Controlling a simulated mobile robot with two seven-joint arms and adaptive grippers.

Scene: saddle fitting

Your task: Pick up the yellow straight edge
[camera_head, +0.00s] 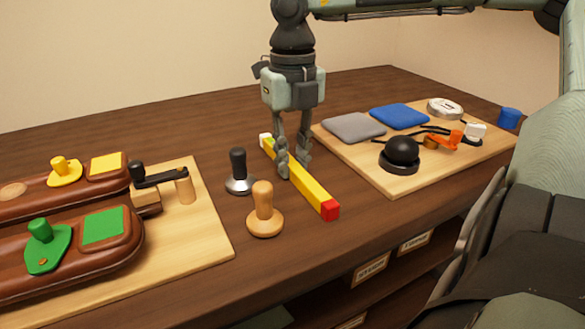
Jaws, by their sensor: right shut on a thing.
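The yellow straight edge (312,190) is a long yellow bar with a red near end and a white far end. It lies diagonally on the brown table between the two wooden boards. My right gripper (293,168) points down over the middle of the bar, with its fingers on either side, shut on it. The bar appears to be at table level; I cannot tell if there is a gap beneath it. My left gripper is not in view.
A wooden-handled tool (264,211) and a black-handled tamper (238,172) stand close left of the bar. The left board (205,235) holds brown saddle-like forms. The right board (352,166) carries cloths, a black ball and small tools. A blue cup (509,118) stands far right.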

